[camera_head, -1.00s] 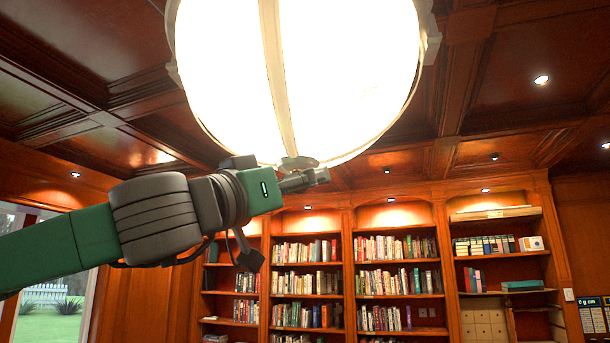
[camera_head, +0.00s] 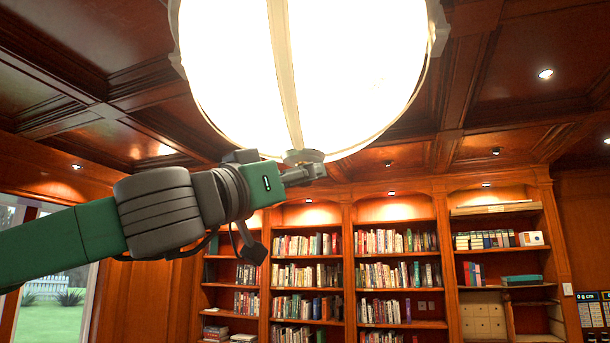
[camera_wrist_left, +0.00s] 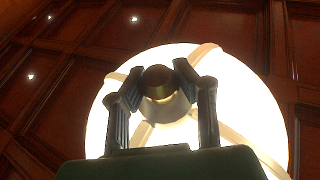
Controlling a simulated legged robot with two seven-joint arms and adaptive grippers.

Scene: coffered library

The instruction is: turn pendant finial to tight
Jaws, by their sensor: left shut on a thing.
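The pendant lamp (camera_head: 350,70) is a large glowing white globe with pale metal straps, hanging at the top of the head view. Its finial (camera_head: 303,156) is a small metal piece at the globe's bottom. My left gripper (camera_head: 312,172) reaches up from the left and is shut on the finial. My right gripper is not in view.
Wooden bookshelves (camera_head: 437,265) full of books line the back wall. A coffered dark wood ceiling (camera_head: 80,40) with small spotlights (camera_head: 545,74) is above. A window (camera_head: 50,290) is at lower left. The air around the lamp's underside looks free.

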